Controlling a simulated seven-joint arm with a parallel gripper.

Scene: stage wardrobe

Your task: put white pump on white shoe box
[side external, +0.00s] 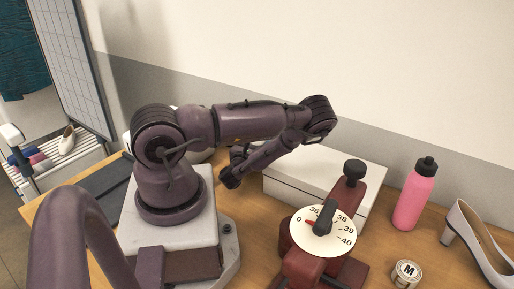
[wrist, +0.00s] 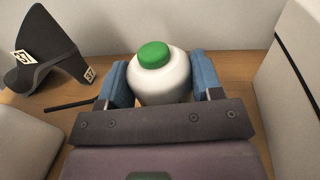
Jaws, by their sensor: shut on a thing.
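The white shoe box (side external: 318,172) is closed and stands on the table behind the red measuring device; it seems to be the white box at the right edge of the wrist view (wrist: 294,85). A pale, greyish-white high-heeled pump (side external: 478,240) stands at the right end of the table, far from my gripper. My gripper (wrist: 157,62) is shut on a white bottle with a green cap (wrist: 160,82), its blue fingers on both sides. In the side view my gripper (side external: 231,179) is low by the box's left end, and the bottle is hidden there.
A dark heeled shoe with tags (wrist: 48,50) is left of my gripper. Another white shoe (side external: 67,140) rests on a rack.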

